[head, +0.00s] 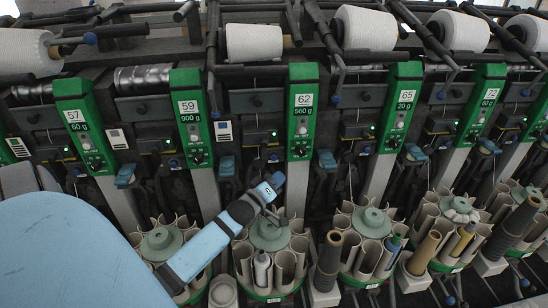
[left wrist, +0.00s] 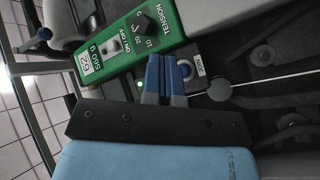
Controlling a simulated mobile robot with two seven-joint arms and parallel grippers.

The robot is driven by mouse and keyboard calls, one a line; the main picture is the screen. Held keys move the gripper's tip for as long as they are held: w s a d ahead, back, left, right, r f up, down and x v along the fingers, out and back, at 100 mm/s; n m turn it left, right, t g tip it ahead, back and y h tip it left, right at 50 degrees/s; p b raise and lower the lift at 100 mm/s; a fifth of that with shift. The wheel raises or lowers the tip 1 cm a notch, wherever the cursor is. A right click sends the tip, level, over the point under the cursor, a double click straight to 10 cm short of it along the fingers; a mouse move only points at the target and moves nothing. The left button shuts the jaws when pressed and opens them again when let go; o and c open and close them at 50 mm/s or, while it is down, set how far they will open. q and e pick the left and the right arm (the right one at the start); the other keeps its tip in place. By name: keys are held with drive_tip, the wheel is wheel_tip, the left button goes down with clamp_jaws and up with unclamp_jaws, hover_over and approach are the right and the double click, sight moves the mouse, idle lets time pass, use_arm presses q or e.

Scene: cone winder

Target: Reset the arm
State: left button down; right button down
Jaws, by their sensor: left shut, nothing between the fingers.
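My left gripper (head: 275,183) reaches up from the lower left in the head view, on a light blue arm. It is in front of the cone winder, below the green panel marked 62 (head: 303,112) and above a round magazine of tubes (head: 270,236). In the left wrist view its blue-tipped fingers (left wrist: 168,75) are shut together with nothing between them. The green panel (left wrist: 112,45) with its tension knob and on/off switch lies beside the fingertips there; I cannot tell whether they touch. My right gripper is not in view.
Green panels 57 (head: 84,125), 59 (head: 190,117) and 65 (head: 400,106) stand in a row. White yarn cones (head: 254,42) sit along the top. More tube magazines (head: 368,226) line the bottom, with dark and tan tubes (head: 424,252) standing among them.

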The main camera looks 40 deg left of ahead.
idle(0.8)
use_arm(q)
drive_tip(key=s+d+f+g, duration=0.1)
drive_tip(key=s+d+f+m+g, duration=0.1)
drive_tip(key=s+d, duration=0.1)
drive_tip(key=s+d+f+m+g, duration=0.1)
drive_tip(key=d, duration=0.1)
drive_tip(key=shift+s+d, duration=0.15)
drive_tip(key=shift+d, duration=0.05)
drive_tip(key=s+d+m+g, duration=0.1)
drive_tip(key=s, duration=0.1)
drive_tip(key=s+d+f+m+g, duration=0.1)
drive_tip(key=s+d, duration=0.1)
drive_tip(key=s+d+f+m+g, duration=0.1)
drive_tip(key=s+d, duration=0.1)
drive_tip(key=shift+d+g+h, duration=0.1)
drive_tip(key=shift+g+h, duration=0.2)
drive_tip(key=shift+g, duration=0.1)
drive_tip(key=s+d+r+m+g+h, duration=0.1)
drive_tip(key=s+d+m+g, duration=0.35)
drive_tip(key=s, duration=0.45)
drive_tip(key=s+d+r+m+g+h, duration=0.1)
drive_tip(key=s+d+m+g, duration=0.3)
drive_tip(key=s, duration=0.6)
drive_tip(key=w+d+f+t+h+p, duration=0.2)
drive_tip(key=w+d+f+t+p, duration=0.3)
drive_tip(key=w+d+f+t, duration=0.1)
drive_tip(key=shift+d+f+t+h, duration=0.3)
drive_tip(key=shift+d+f+t, duration=0.6)
drive_tip(key=shift+f, duration=0.25)
